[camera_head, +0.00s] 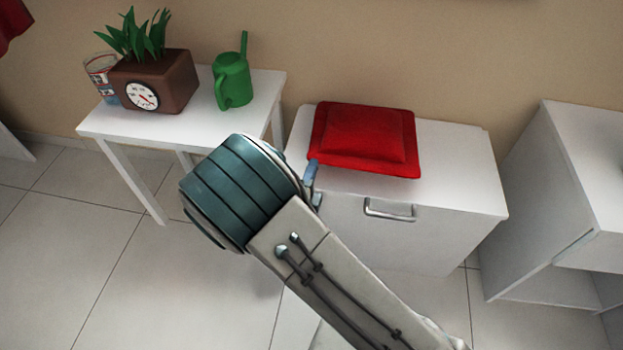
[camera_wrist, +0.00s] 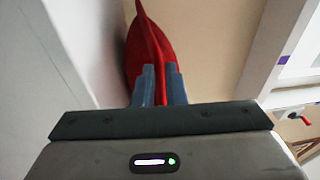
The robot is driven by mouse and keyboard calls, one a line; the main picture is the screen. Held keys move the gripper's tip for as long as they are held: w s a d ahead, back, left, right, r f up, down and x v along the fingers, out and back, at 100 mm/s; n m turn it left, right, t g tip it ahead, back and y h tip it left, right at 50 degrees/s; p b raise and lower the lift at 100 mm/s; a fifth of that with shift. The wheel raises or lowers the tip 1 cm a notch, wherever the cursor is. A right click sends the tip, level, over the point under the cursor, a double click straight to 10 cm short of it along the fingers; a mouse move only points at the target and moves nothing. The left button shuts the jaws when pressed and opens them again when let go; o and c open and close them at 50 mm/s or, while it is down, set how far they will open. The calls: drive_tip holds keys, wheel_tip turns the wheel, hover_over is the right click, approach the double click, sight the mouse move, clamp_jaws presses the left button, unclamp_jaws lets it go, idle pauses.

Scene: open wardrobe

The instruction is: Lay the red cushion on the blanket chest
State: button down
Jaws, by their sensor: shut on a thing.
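The red cushion (camera_head: 362,137) is flat over the top of the white blanket chest (camera_head: 462,172), towards its left end. It looks level and on or very close to the lid; I cannot tell whether its whole underside rests there. My gripper (camera_head: 311,172) is at the cushion's near left corner, mostly hidden behind my arm. In the wrist view the blue-grey fingers of my gripper (camera_wrist: 160,82) are shut on the edge of the red cushion (camera_wrist: 146,45). The chest has a metal handle on its front.
A white cabinet (camera_head: 585,150) stands at the right. Tiled floor is open at the left front.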

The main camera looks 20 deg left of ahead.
drive_tip(key=shift+f, duration=0.95)
drive_tip(key=c, duration=1.5)
unclamp_jaws()
drive_tip(key=shift+r, duration=0.1)
drive_tip(key=s+p, duration=0.1)
drive_tip(key=s, duration=0.3)
drive_tip(key=s+d+p, duration=0.1)
drive_tip(key=s, duration=0.3)
drive_tip(key=s+f+p, duration=0.1)
drive_tip(key=s, duration=0.3)
drive_tip(key=shift+d, duration=0.2)
drive_tip(key=shift+w, duration=0.1)
